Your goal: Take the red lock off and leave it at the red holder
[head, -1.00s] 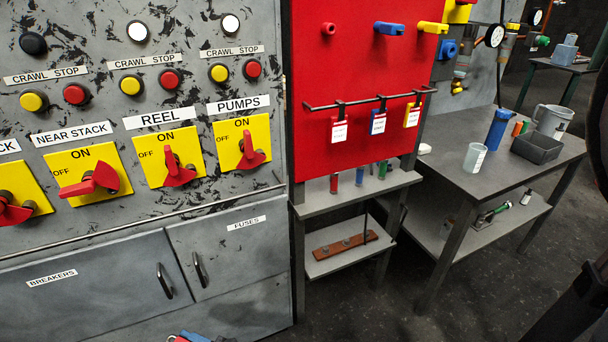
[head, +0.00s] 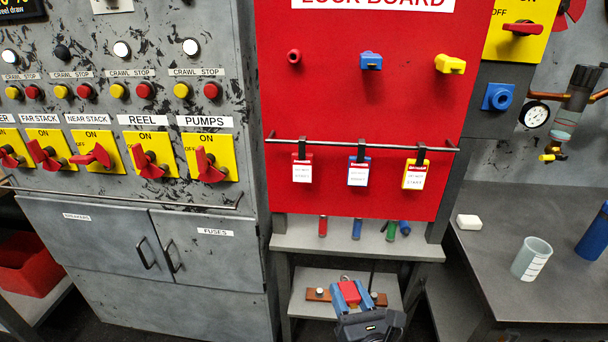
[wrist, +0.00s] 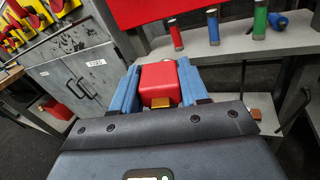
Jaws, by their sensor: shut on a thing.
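The red lock (wrist: 159,84) sits between the two blue fingers of my gripper (wrist: 158,78), which is shut on it. In the head view my gripper (head: 350,294) is low, in front of the stand below the lock board, with the red lock (head: 349,292) showing between the fingers. A round red peg (head: 294,57) sticks out at the upper left of the red lock board (head: 390,110); it looks bare. I take it to be the red holder. My gripper is well below it and apart from it.
A blue fitting (head: 371,61) and a yellow fitting (head: 450,64) are right of the red peg. Red, blue and yellow tags (head: 358,172) hang from a rail (head: 280,140). A shelf (head: 330,237) juts out below. A table (head: 500,270) with a cup (head: 531,259) stands right.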

